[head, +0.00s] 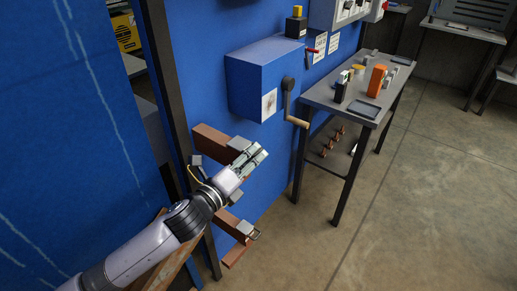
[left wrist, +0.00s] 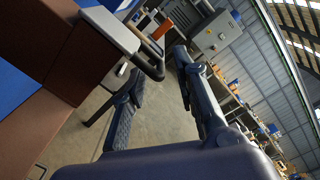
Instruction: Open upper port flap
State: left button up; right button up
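The upper port is a brown square duct (head: 208,140) sticking out of the blue wall, with a grey flap (head: 239,143) on its end. In the left wrist view the port (left wrist: 85,62) is at the upper left, and its flap carries a dark bent handle (left wrist: 151,66). My left gripper (head: 262,152) is just in front of and below this flap. In the left wrist view its two fingers (left wrist: 157,63) are spread, with floor showing between them. The handle is near the left fingertip; I cannot tell whether they touch. My right gripper is not in view.
A lower brown port (head: 232,222) with a similar flap is below my gripper. A blue box (head: 262,80) with a crank (head: 290,100) hangs above right. A grey table (head: 345,95) with small parts stands at right. The floor (head: 430,190) beyond is clear.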

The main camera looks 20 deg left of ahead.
aim_at(258, 151)
pick_arm(q)
jog(key=shift+x, duration=1.55)
grip_shut()
jog(key=shift+r, duration=0.1)
